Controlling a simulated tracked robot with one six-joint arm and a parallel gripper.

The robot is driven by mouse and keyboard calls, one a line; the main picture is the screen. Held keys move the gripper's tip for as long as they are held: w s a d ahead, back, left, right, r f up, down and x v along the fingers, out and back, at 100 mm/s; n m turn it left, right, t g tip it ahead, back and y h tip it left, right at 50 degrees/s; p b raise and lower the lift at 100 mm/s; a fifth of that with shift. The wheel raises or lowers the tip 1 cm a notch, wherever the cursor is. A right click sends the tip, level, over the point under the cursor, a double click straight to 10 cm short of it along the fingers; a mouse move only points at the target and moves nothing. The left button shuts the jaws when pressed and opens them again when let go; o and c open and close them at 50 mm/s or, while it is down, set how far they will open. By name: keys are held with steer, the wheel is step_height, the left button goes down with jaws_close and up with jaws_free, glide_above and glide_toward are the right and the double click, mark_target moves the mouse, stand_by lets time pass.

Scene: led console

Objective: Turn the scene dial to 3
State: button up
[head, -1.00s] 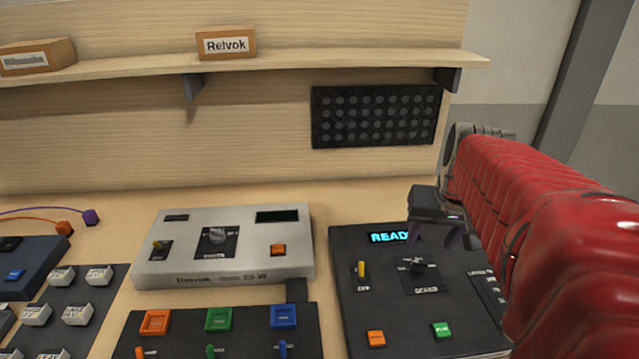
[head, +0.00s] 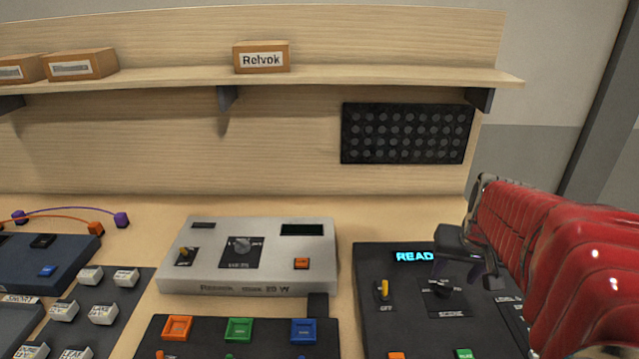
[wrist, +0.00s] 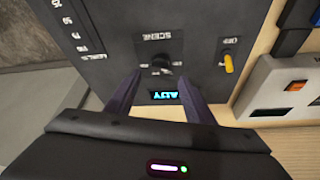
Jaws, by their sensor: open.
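The scene dial (head: 441,288) is a black knob on a dark plate on the black console (head: 375,325) at the right. In the wrist view the scene dial (wrist: 161,62) sits under the label SCENE, just beyond the fingertips. My gripper (head: 480,265) is over the console's right part in the head view. In the wrist view my gripper (wrist: 160,85) has its two dark fingers apart, one on each side below the dial, with nothing between them. The dial's pointer setting is too small to read.
A yellow toggle switch (head: 384,290) marked OFF stands left of the dial. A grey Relvok box (head: 315,270) with its own dial is to the left. A panel of coloured buttons (head: 215,342) lies in front. A shelf (head: 380,77) runs behind.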

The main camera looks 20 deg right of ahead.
mark_target(445, 286)
steer(key=shift+x, duration=3.95)
steer(key=c, duration=0.9)
steer(key=shift+a, duration=0.15)
steer(key=shift+c, duration=0.6)
